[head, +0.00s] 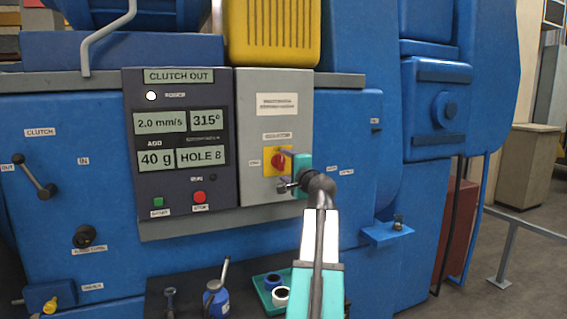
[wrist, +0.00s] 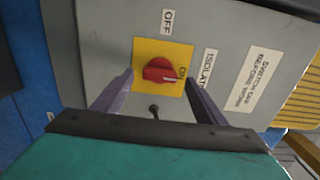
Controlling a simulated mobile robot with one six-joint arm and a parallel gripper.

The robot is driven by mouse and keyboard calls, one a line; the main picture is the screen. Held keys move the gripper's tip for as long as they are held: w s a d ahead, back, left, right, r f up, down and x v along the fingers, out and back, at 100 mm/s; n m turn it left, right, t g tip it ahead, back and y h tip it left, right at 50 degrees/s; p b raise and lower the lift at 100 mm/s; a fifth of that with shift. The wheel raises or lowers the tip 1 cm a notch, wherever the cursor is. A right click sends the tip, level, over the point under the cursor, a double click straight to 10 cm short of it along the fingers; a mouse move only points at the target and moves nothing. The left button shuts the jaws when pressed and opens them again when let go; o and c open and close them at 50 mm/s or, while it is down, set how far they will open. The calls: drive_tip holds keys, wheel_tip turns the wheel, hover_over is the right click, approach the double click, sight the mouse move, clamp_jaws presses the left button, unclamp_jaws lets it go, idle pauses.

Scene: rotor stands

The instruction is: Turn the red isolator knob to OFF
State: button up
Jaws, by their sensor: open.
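The red isolator knob (head: 278,161) sits on a yellow plate (head: 268,168) on the grey switch box (head: 265,100). The OFF label (wrist: 167,21) is at the plate's upper edge in that view. My gripper (head: 285,177) is at the box front, beside the knob. In the wrist view my open gripper (wrist: 157,85) has one finger on each side of the knob, with gaps to both. Nothing is held.
A dark panel (head: 180,125) left of the box carries displays, a green button (head: 158,202) and a red button (head: 199,197). A lever (head: 40,183) stands at far left.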

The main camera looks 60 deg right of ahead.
sight(280, 162)
drive_tip(key=shift+p+x, duration=0.3)
drive_tip(key=shift+x, duration=1)
drive_tip(key=shift+c, duration=0.2)
drive_tip(key=c, duration=1)
